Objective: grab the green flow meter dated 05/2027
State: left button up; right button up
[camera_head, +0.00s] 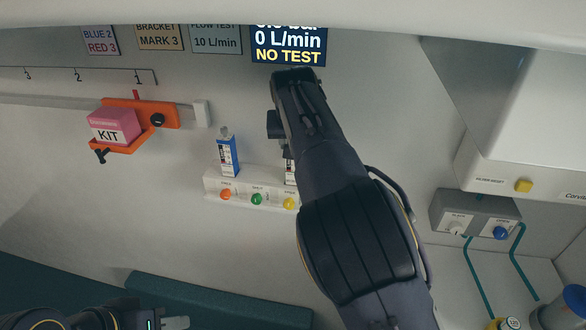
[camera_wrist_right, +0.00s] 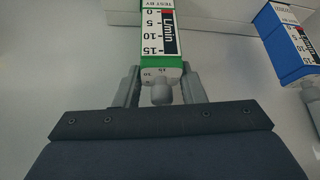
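The green flow meter (camera_wrist_right: 160,38) shows in the right wrist view, with a white scale and a grey knob at its near end; its date cannot be read. My right gripper (camera_wrist_right: 161,88) has its fingers apart, one on each side of the meter's knob end, with gaps beside the knob. In the head view my right arm hides most of that gripper, and I cannot make out the green meter. A partly hidden white-labelled meter (camera_head: 290,173) shows beside the arm. My left gripper (camera_head: 176,323) is low at the left; its finger opening is unclear.
A blue flow meter (camera_head: 228,157) stands in the left of a white rack (camera_head: 212,186) with orange, green and yellow buttons. An orange bracket (camera_head: 168,113) holds a pink kit box (camera_head: 113,125). A display (camera_head: 289,44) reads "NO TEST". A grey outlet box (camera_head: 475,217) is at right.

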grip_shut()
jog(key=shift+r, duration=0.1)
jog(key=shift+r, duration=0.1)
